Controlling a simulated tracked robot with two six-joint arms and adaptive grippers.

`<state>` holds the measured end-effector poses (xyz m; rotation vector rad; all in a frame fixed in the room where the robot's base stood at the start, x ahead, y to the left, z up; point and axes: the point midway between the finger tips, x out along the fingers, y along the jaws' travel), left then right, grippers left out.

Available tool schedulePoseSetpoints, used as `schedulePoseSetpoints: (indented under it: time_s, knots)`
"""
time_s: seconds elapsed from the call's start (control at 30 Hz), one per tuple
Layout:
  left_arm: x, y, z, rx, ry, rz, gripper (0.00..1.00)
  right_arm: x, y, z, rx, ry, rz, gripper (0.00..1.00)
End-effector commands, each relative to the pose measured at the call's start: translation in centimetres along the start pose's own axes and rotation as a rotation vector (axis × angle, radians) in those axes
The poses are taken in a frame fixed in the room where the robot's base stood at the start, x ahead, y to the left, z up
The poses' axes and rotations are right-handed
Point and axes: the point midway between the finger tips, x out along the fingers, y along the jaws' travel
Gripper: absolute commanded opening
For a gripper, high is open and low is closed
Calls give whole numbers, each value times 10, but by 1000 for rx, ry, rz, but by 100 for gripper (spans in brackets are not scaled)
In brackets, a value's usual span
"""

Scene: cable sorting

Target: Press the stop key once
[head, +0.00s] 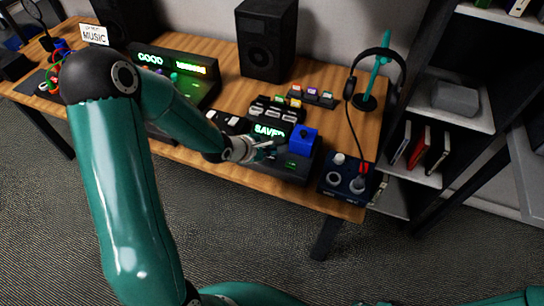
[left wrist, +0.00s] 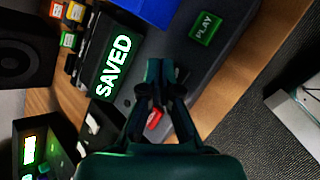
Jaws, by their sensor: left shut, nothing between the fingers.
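The dark recorder device stands near the front edge of the wooden desk. Its screen (head: 269,131) reads SAVED in green, and the screen also shows in the left wrist view (left wrist: 110,68). A red key (left wrist: 154,119) shows between my left fingers in the left wrist view; its label is too small to read and partly hidden. A green PLAY key (left wrist: 206,27) lies on the same device. My left gripper (head: 273,144) is shut and empty over the device; its fingertips (left wrist: 160,68) point past the red key. I cannot tell whether they touch the device. My right gripper is out of view.
A blue block (head: 304,138) sits on the device's right side. A small blue box with knobs (head: 345,177) stands to the right, with headphones on a stand (head: 378,68) behind it. A black speaker (head: 266,40) and a second console (head: 178,82) stand farther back and left.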

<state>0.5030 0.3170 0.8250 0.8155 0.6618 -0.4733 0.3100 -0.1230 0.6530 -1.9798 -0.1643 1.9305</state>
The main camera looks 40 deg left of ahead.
Motion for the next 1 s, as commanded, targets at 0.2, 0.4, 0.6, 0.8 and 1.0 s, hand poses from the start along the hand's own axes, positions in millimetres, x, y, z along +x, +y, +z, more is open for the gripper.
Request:
schedulePoseSetpoints:
  time_s: [0.2, 0.4, 0.6, 0.8, 1.0]
  knots:
    - [-17, 12, 12, 0, 0, 0, 0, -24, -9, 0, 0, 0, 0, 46]
    - [-30, 22, 22, 0, 0, 0, 0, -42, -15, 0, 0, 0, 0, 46]
    - [-34, 24, 24, 0, 0, 0, 0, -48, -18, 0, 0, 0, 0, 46]
    - [-33, 24, 24, 0, 0, 0, 0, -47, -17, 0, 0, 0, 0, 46]
    - [-33, 24, 24, 0, 0, 0, 0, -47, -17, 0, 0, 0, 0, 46]
